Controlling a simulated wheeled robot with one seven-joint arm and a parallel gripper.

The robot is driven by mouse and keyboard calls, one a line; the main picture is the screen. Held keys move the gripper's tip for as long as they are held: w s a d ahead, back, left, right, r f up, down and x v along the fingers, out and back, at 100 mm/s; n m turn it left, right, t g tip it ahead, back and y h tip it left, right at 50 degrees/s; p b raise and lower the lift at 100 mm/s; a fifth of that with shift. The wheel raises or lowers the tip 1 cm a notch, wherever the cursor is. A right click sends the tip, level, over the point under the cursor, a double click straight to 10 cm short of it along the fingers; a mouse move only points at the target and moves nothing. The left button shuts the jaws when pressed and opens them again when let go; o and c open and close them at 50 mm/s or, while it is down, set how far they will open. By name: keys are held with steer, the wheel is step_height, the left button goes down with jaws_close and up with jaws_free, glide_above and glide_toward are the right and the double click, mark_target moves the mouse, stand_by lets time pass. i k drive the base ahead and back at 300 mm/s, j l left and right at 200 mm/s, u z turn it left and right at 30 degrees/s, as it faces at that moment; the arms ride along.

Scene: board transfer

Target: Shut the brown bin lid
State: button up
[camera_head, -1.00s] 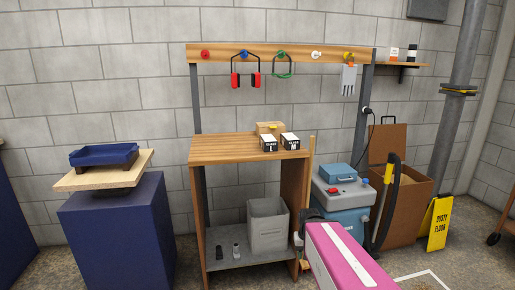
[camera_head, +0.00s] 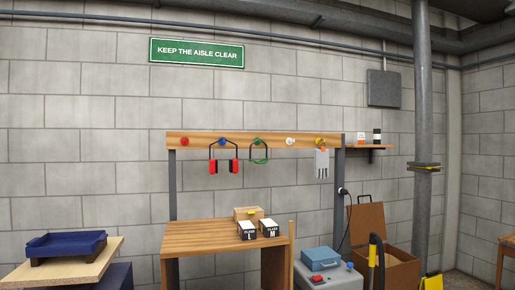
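The brown bin (camera_head: 402,270) stands at the lower right, against the back wall and left of the grey pipe. Its brown lid (camera_head: 367,230) is open and stands upright at the bin's back left, with a dark handle on its top edge. The bin's lower part is cut off by the bottom of the picture. My gripper is not in view.
A wooden workbench (camera_head: 205,238) is further left.

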mark_target(366, 218)
steer(key=i+l, duration=0.15)
steer(key=l, duration=0.25)
steer(key=i+l, duration=0.2)
steer(key=l, duration=0.2)
steer(key=i+l, duration=0.15)
steer(key=l, duration=0.25)
steer(key=i+l, duration=0.2)
steer(key=l, duration=0.2)
steer(key=i+l, duration=0.15)
steer(key=l, duration=0.25)
steer(key=i+l, duration=0.2)
steer(key=l, duration=0.2)
steer(key=i+l, duration=0.15)
steer(key=l, duration=0.25)
